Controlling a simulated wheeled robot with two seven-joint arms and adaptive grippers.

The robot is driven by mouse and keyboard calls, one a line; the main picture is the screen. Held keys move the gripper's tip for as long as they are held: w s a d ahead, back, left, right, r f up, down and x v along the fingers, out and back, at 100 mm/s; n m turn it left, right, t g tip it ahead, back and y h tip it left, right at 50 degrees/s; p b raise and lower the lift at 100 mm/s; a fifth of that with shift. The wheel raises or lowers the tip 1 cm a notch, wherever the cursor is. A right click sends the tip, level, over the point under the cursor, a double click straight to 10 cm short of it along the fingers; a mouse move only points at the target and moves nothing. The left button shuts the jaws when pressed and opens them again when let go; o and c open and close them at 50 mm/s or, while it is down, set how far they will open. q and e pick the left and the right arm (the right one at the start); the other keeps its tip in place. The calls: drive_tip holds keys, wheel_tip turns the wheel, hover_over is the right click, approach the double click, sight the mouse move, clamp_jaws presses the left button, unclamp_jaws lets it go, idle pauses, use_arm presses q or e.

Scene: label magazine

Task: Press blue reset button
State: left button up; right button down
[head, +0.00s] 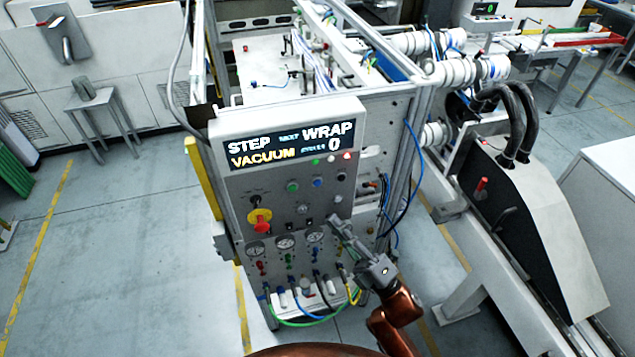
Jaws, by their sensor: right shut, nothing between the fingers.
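The control panel (235,190) stands on the front of the machine. A blue button (317,182) sits in the row under the display, between a green button (293,187) and a dark button (341,176). My right gripper (338,222) is shut and empty. It reaches up from the lower right, with its fingertips at the lower right part of the panel, below the blue button in the picture. I cannot tell whether the fingertips touch the panel. The blue button is unobstructed. My left gripper is not in view.
The display (290,143) reads STEP, WRAP, VACUUM and 0, with a lit red lamp (347,155) below. A red emergency stop (262,226) is at the panel's left. Gauges (285,242) and looping hoses (312,315) lie below.

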sight(317, 183)
drive_tip(key=shift+s+a+r+n+y, duration=0.1)
drive_tip(key=shift+s+r+n+y, duration=0.2)
drive_tip(key=shift+r, duration=0.2)
drive_tip(key=shift+s+a+r+n+y, duration=0.1)
drive_tip(key=shift+s+r+n, duration=0.1)
drive_tip(key=shift+s+r, duration=0.25)
drive_tip(key=shift+w, duration=0.2)
drive_tip(key=shift+g, duration=0.3)
drive_tip(key=shift+w+a+b, duration=0.3)
drive_tip(key=shift+w+a, duration=0.15)
drive_tip(key=shift+w, duration=0.9)
drive_tip(key=shift+w+a+b, duration=0.3)
drive_tip(key=shift+w+a, duration=0.15)
drive_tip(key=shift+w, duration=0.95)
drive_tip(key=shift+w+a+b, duration=0.3)
drive_tip(key=shift+w+a, duration=0.15)
drive_tip(key=shift+w, duration=0.9)
drive_tip(key=shift+w+a, duration=0.1)
drive_tip(key=shift+w, duration=0.3)
